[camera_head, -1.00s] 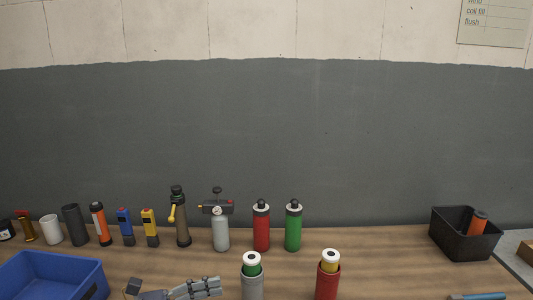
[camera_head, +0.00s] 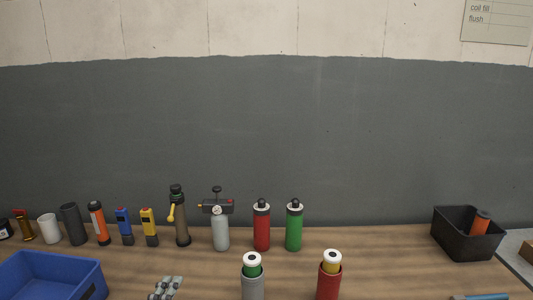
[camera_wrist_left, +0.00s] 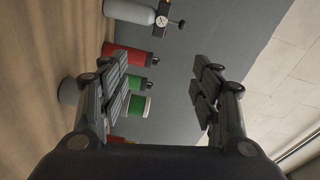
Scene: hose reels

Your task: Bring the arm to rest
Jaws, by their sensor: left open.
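My left gripper (camera_head: 166,288) shows only in part at the bottom edge of the head view, over the front of the table. In the left wrist view my left gripper (camera_wrist_left: 162,100) is open, its two fingers wide apart with nothing between them. Beyond its left finger lie a red bottle (camera_wrist_left: 127,55), a green bottle (camera_wrist_left: 140,84) and a grey cylinder (camera_wrist_left: 131,12), seen sideways. My right gripper is not in view.
A blue bin (camera_head: 50,278) stands front left. Red (camera_head: 261,230) and green (camera_head: 294,230) bottles stand at the back. Grey (camera_head: 253,285) and red (camera_head: 328,284) holders with capped rolls stand in front. A black bin (camera_head: 466,240) is at right. The table between is clear.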

